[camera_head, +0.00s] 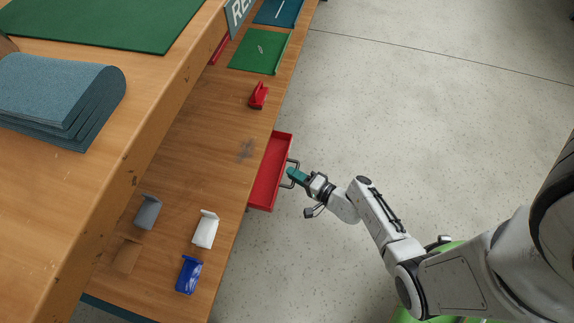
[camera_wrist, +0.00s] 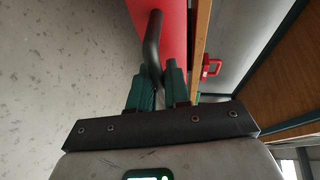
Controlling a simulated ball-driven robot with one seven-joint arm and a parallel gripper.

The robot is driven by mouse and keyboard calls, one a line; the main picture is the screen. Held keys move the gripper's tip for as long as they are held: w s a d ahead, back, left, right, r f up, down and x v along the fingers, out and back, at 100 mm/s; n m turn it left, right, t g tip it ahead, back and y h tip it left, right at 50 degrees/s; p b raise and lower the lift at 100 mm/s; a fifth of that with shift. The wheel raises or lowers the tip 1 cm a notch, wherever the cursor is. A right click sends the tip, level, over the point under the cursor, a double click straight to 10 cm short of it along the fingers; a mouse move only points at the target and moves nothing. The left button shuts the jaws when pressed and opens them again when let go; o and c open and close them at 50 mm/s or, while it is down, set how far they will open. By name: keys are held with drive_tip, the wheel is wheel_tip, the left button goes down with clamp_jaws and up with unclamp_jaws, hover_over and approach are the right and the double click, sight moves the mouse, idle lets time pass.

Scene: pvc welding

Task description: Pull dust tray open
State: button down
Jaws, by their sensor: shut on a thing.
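The red dust tray (camera_head: 268,175) is a shallow drawer that sticks out from under the edge of the wooden bench in the head view. Its dark bar handle (camera_head: 294,162) is on the side facing my arm. My gripper (camera_head: 293,174) is at this handle with its green fingers shut on it. In the wrist view the dark handle (camera_wrist: 153,45) runs down between the two green fingers of my gripper (camera_wrist: 158,85), with the tray's red front (camera_wrist: 175,30) behind it. The part of the handle between the fingertips is partly hidden.
The wooden bench (camera_head: 215,130) holds a red holder (camera_head: 259,95), a white one (camera_head: 205,229), a grey one (camera_head: 147,211) and a blue one (camera_head: 188,274). A green mat (camera_head: 260,50) lies at the far end. The concrete floor (camera_head: 440,100) right of the tray is clear.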

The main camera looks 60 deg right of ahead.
drive_tip(key=s+d, duration=0.2)
drive_tip(key=s, duration=0.4)
drive_tip(key=shift+s+d+b, duration=0.25)
drive_tip(key=shift+s+b, duration=0.05)
drive_tip(key=shift+s, duration=0.05)
drive_tip(key=c, duration=1.2)
unclamp_jaws()
drive_tip(key=shift+o, duration=0.2)
drive_tip(key=s+r+p, duration=0.2)
drive_tip(key=s, duration=0.8)
drive_tip(key=shift+s+a, duration=0.3)
drive_tip(key=shift+a, duration=0.05)
